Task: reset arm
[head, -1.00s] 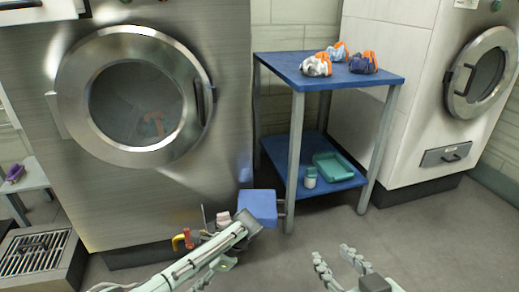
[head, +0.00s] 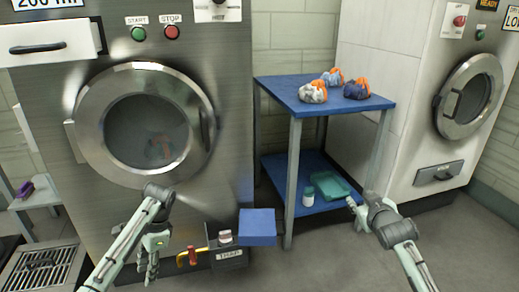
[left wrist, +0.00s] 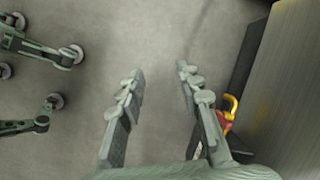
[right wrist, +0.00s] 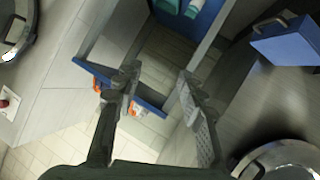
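My left gripper (head: 148,265) hangs fingers down in front of the large steel washer in the head view. The left wrist view shows its fingers (left wrist: 160,72) spread, with only floor between them. My right gripper (head: 355,205) is in front of the blue table's right side in the head view, its fingers small there. In the right wrist view its fingers (right wrist: 158,80) are apart, with nothing held between them. Sling bags lie on the tabletop: a white and orange one (head: 312,92), another behind it (head: 332,77), and a dark blue and orange one (head: 357,89).
The steel washer (head: 85,185) has a closed round door with something orange inside. A blue box (head: 257,227) and a red and yellow valve (head: 188,257) are low at its front. The blue table (head: 280,95) holds a teal tray (head: 330,186) and bottle (head: 308,196) below. Floor ahead is clear.

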